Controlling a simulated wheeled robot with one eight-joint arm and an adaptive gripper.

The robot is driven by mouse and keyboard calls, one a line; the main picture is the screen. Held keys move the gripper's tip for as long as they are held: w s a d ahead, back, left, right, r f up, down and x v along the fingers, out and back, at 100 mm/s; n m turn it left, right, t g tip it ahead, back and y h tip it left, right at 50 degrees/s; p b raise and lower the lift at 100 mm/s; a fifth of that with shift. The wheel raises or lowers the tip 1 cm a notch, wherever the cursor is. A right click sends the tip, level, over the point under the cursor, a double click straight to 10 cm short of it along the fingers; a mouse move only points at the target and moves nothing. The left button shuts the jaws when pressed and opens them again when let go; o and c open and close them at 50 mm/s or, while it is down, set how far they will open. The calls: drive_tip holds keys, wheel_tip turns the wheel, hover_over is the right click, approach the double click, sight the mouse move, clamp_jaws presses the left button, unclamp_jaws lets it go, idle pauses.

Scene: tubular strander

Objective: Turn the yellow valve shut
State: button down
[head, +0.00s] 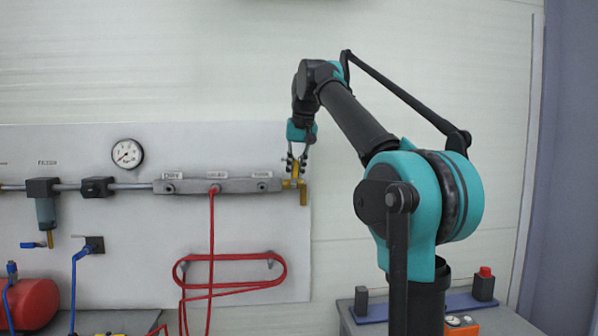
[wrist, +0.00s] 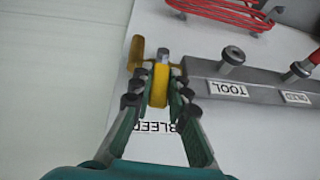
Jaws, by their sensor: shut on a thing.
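The yellow valve sits at the right end of the grey manifold bar, beside the panel's right edge. In the wrist view its yellow handle (wrist: 160,84) stands between the two fingers of my gripper (wrist: 160,98), which are shut on it. A brass outlet (wrist: 137,52) shows beyond the handle. In the head view my gripper (head: 297,163) reaches down onto the valve from above, and the yellow outlet (head: 303,196) hangs below it. The fingers hide part of the handle. A "BLEED" label (wrist: 155,127) is partly covered by my gripper.
The grey manifold (head: 230,185) carries a red hose (head: 211,240), which loops on a holder below. A gauge (head: 127,153) is at upper left. Blue-handled valves and a red tank (head: 36,302) are at lower left. The wall right of the panel is bare.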

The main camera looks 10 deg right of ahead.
drive_tip(key=shift+a+h, duration=0.3)
drive_tip(key=shift+h, duration=0.3)
drive_tip(key=c, duration=1.5)
unclamp_jaws()
drive_tip(key=shift+o, duration=0.2)
drive_tip(key=v, duration=1.2)
drive_tip(key=shift+a, duration=0.1)
drive_tip(key=shift+s+f, duration=0.1)
